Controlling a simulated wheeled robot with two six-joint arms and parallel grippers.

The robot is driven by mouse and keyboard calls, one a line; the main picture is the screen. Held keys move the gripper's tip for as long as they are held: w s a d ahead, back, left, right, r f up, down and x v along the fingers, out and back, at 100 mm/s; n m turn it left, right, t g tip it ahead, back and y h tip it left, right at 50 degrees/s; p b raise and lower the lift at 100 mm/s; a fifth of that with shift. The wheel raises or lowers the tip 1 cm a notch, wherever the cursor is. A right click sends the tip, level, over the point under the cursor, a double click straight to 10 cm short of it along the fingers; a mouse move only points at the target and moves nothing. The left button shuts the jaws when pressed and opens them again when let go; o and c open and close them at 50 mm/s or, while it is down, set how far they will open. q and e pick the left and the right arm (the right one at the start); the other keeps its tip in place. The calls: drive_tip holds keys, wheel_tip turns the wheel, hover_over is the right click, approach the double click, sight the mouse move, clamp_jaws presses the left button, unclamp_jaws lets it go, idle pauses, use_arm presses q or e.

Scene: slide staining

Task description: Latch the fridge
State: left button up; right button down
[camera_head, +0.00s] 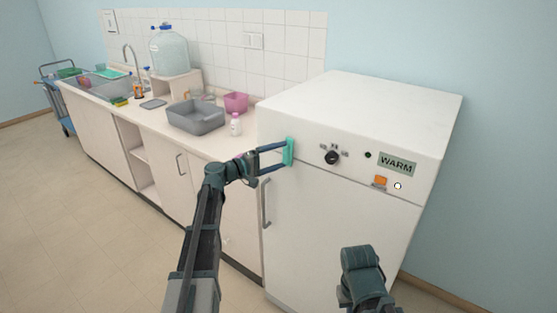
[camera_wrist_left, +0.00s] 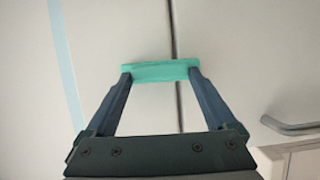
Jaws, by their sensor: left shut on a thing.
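The white fridge (camera_head: 340,225) has a front door with a grey handle (camera_head: 266,203), which also shows in the wrist view (camera_wrist_left: 290,127). A teal latch bar (camera_head: 289,152) is at the front's left edge. In the wrist view the bar (camera_wrist_left: 160,71) lies across the dark seam between the upper panel and the door. My left gripper (camera_head: 280,157) is shut on this bar, with one finger at each end. The door looks flush with the front. The latch's fixing is hidden. A part of my right arm shows low in the head view, without its fingers.
The fridge's upper panel (camera_head: 342,169) has a dark knob (camera_head: 332,157), a WARM sign (camera_head: 396,164) and an orange switch (camera_head: 380,181). Left of the fridge runs a counter (camera_head: 210,141) with a grey basin (camera_head: 196,123), a pink tub (camera_head: 236,102) and a small bottle (camera_head: 236,125).

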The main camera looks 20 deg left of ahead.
idle(0.6)
use_arm(q)
drive_tip(key=o, duration=1.1)
drive_tip(key=shift+c, duration=0.2)
drive_tip(key=v, duration=1.4)
drive_tip(key=shift+f, duration=0.2)
drive_tip(key=shift+d, duration=0.1)
drive_tip(key=s+d+f+m+g+y, duration=0.1)
drive_tip(key=s+d+f+m+g, duration=0.15)
drive_tip(key=d+f, duration=0.4)
drive_tip(key=s+d+f+m+g, duration=0.2)
drive_tip(key=s+d+f+g, duration=0.15)
drive_tip(key=d, duration=0.55)
drive_tip(key=s+d+f+m+g+y, duration=0.1)
drive_tip(key=s+d+f+m+g, duration=0.2)
drive_tip(key=d, duration=0.4)
drive_tip(key=s+d+f+m+g+y, duration=0.2)
drive_tip(key=s+f+y, duration=0.2)
drive_tip(key=s, duration=0.4)
drive_tip(key=s+d+f+m+g+y, duration=0.2)
drive_tip(key=s+f+m+y, duration=0.1)
drive_tip(key=s+f+y, duration=0.2)
drive_tip(key=s+y, duration=0.2)
drive_tip(key=s, duration=0.1)
drive_tip(key=shift+s+d, duration=0.35)
drive_tip(key=shift+d, duration=0.05)
